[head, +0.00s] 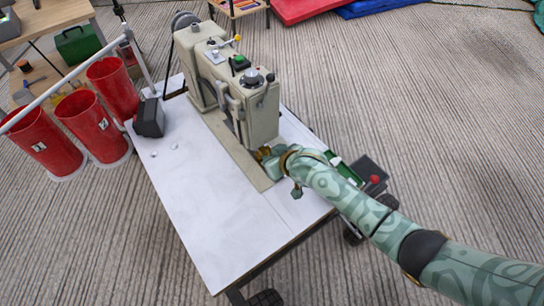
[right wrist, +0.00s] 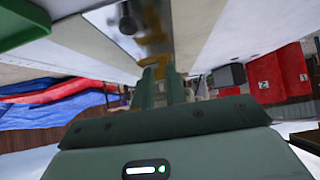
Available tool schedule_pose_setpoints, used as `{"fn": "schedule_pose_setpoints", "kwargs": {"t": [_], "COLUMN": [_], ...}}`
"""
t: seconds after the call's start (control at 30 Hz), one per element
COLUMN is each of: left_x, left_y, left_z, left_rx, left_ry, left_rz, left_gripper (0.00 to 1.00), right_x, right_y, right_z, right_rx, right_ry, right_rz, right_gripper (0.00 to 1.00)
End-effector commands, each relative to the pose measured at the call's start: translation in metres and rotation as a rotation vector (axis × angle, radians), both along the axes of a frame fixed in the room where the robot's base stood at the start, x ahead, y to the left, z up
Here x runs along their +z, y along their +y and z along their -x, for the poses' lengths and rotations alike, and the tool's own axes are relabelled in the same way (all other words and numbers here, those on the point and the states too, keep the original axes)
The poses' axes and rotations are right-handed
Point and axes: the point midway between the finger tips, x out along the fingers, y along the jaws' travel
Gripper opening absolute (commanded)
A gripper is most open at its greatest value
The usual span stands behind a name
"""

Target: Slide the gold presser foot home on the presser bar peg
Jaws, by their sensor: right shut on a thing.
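The sewing machine (head: 235,90) stands on the white table, its head end towards me. My right gripper (head: 268,158) is at the lower end of that head, just above the machine's bed. The gold presser foot (head: 263,152) shows as a small patch at its fingertips. In the right wrist view my right gripper's fingers (right wrist: 161,88) are shut on the gold presser foot (right wrist: 156,62), which sticks out past the tips. The presser bar peg is hidden, so I cannot tell whether the foot touches it. My left gripper is out of view.
The white table (head: 205,215) is clear in front. A dark box (head: 150,118) sits at its left edge. A green-edged item (head: 343,168) and a dark box with a red knob (head: 372,176) are right of the table.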

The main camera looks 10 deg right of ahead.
Motion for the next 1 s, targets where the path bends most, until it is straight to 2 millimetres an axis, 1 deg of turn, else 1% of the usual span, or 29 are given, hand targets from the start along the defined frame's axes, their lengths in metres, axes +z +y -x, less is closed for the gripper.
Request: {"fn": "schedule_pose_setpoints", "kwargs": {"t": [1.0], "left_x": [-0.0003], "left_y": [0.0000], "left_z": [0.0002], "left_rx": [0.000], "left_ry": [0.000], "left_rz": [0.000], "left_gripper": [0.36], "right_x": [0.0002], "right_y": [0.0035], "right_z": [-0.0075], "right_rx": [-0.001], "right_ry": [-0.001], "right_rz": [-0.001], "right_gripper": [0.01]}}
